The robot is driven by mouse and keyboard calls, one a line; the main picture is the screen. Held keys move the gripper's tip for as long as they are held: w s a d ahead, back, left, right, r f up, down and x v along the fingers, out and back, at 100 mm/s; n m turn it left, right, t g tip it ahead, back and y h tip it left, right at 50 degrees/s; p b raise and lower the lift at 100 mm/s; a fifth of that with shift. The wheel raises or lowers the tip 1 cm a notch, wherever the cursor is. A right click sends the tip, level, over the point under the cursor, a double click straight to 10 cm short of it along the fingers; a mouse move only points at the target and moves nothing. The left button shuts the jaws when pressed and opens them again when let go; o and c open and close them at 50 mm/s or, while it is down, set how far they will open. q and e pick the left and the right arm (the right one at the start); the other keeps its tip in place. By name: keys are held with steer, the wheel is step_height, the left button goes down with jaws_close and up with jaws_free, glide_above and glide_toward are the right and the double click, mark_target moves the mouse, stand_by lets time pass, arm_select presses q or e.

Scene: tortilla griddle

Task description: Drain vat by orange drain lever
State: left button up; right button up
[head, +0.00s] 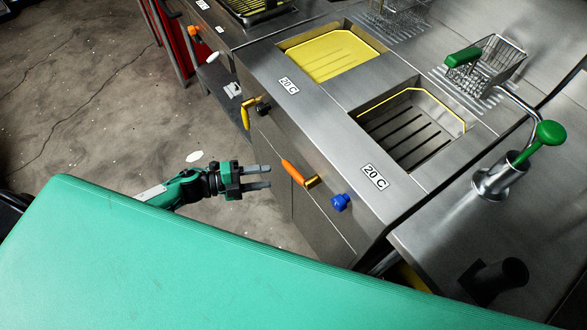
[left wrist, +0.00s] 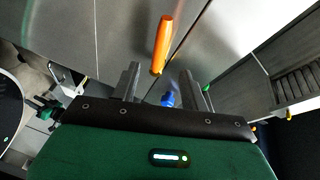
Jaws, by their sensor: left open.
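The orange drain lever (head: 293,173) is on the front panel of the right vat, slanting up-left from its yellow mount. In the left wrist view the orange lever (left wrist: 163,42) lies ahead of the finger gap. My left gripper (head: 268,177) is open and empty, just left of the lever and apart from it. Its two fingers also show in the left wrist view (left wrist: 160,70). The right vat (head: 398,140) shows a dark slotted floor and a thin yellow line round its inner wall.
A blue knob (head: 341,202) sits right of the lever. A left vat (head: 332,54) holds yellow liquid, with a yellow lever (head: 247,115) and black knob (head: 263,108) on its front. A green-handled basket (head: 490,65) stands behind. Open floor (head: 130,110) lies left of the cabinet.

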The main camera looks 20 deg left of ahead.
mark_target(294, 173)
arm_select(q)
steer(key=p+x, duration=0.1)
steer(key=x, duration=0.8)
steer(key=shift+w+d+f, duration=0.1)
steer(key=shift+w, duration=0.05)
steer(key=shift+d, duration=0.1)
steer(key=shift+c, duration=0.7)
steer(key=c, duration=0.7)
jaws_close()
arm_select(e)
steer(key=shift+s+r, duration=0.3)
steer(key=shift+s, duration=0.45)
